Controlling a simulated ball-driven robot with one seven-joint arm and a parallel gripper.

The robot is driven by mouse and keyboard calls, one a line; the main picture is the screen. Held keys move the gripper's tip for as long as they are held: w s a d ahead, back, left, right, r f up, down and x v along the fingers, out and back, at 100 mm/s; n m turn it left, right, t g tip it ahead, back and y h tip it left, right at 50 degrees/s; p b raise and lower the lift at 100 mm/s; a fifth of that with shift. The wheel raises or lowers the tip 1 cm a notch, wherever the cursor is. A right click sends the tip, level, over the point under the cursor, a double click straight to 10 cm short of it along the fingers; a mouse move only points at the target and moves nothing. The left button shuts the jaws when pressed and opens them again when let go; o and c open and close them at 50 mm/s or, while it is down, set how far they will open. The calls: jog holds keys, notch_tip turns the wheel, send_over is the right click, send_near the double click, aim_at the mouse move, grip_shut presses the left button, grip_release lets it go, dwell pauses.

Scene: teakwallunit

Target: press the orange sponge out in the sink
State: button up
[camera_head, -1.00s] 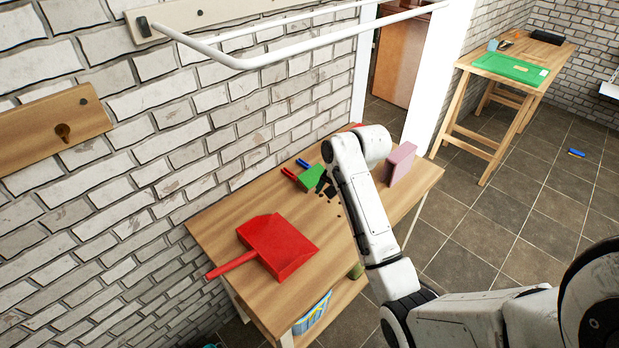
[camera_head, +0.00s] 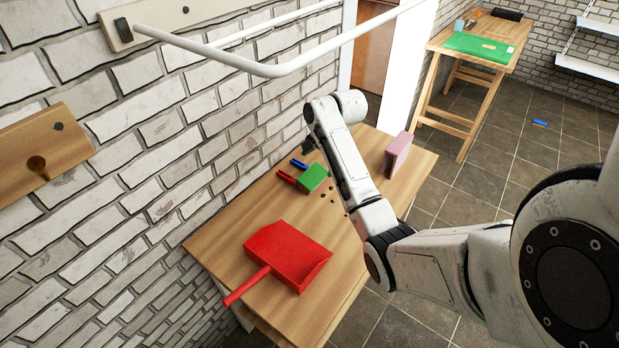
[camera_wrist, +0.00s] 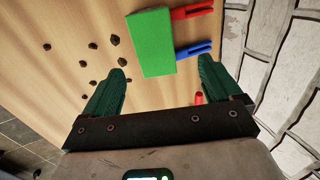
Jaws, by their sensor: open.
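I cannot make out an orange sponge or a sink in either view. My gripper (camera_wrist: 163,62) is open and empty in the wrist view, its two dark green fingers spread above the wooden table. In the head view it is a small dark shape (camera_head: 308,143) at the arm's end, partly hidden by my arm. A green block (camera_wrist: 151,42) lies on the table ahead of the fingers; it also shows in the head view (camera_head: 314,177). A pink upright block (camera_head: 397,155) stands at the table's far right end.
Red (camera_head: 287,177) and blue (camera_head: 299,163) pegs lie by the green block, with dark crumbs (camera_wrist: 113,40) nearby. A red dustpan (camera_head: 287,255) lies on the near table (camera_head: 220,232). A white rail (camera_head: 250,66) juts from the brick wall. A second table (camera_head: 503,27) holds a green board (camera_head: 478,46).

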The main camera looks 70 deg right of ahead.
aim_at(313, 175)
jog(key=shift+x, duration=0.8)
jog(key=shift+s+a+p+x, duration=0.15)
jog(key=shift+p+x, duration=0.05)
jog(key=shift+x, duration=1.1)
jog(key=shift+s+a+p+x, duration=0.15)
jog(key=shift+x, duration=1.15)
jog(key=shift+f, duration=0.15)
jog(key=c, duration=1.2)
